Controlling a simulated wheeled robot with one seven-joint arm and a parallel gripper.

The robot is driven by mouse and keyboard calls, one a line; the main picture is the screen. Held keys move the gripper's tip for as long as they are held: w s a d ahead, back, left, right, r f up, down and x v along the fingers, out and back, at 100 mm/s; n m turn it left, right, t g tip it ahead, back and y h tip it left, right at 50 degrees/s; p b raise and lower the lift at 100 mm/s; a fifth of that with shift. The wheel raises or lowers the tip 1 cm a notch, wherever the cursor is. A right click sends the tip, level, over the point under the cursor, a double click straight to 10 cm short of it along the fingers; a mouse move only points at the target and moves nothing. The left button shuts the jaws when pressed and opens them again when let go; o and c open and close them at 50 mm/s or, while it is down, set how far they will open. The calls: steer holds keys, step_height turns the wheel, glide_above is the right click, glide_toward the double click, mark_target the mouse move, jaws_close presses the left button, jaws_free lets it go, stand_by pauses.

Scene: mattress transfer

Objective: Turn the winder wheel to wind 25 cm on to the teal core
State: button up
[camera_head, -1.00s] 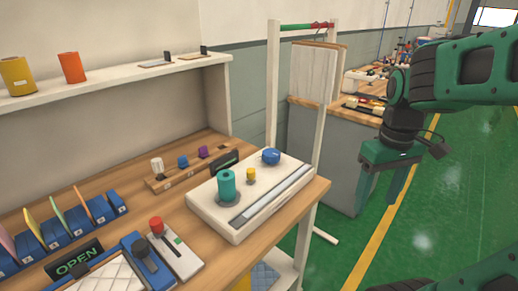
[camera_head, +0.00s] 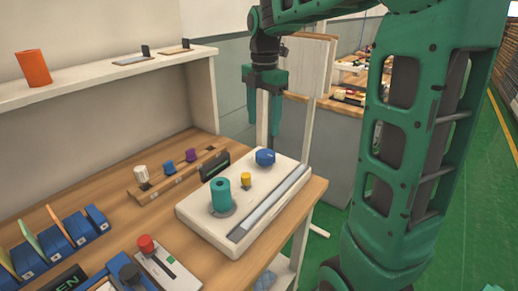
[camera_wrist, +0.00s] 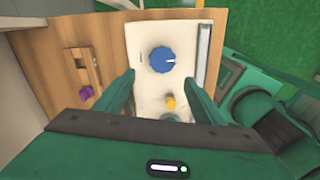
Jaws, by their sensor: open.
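The winder is a white board (camera_head: 197,223) on the wooden bench. It carries a teal core (camera_head: 220,194), a small yellow post (camera_head: 246,179), a blue wheel (camera_head: 265,157) and a grey strip along its right side. My gripper (camera_head: 264,134) points down, open and empty, above the blue wheel and apart from it. In the wrist view, the blue wheel (camera_wrist: 162,60) with a white mark lies ahead, between the lines of the two fingers (camera_wrist: 118,92). The yellow post (camera_wrist: 171,102) also shows there. The teal core is mostly hidden behind my gripper in that view.
A wooden rack (camera_head: 157,188) with white, blue and purple pieces and a dark display (camera_head: 214,165) stand left of the winder. Blue holders (camera_head: 62,241) and a red-knobbed device (camera_head: 165,262) lie nearer. A white post frame (camera_head: 313,120) rises behind.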

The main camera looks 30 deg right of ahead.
mark_target(265, 153)
steer(key=f, duration=0.7)
steer(key=d+f, duration=0.1)
steer(key=f, duration=0.2)
steer(key=shift+s+f, duration=0.1)
steer(key=shift+f, duration=0.15)
steer(key=shift+c, duration=0.3)
steer(key=c, duration=1)
steer(key=shift+a, duration=0.3)
steer(key=shift+d, duration=0.25)
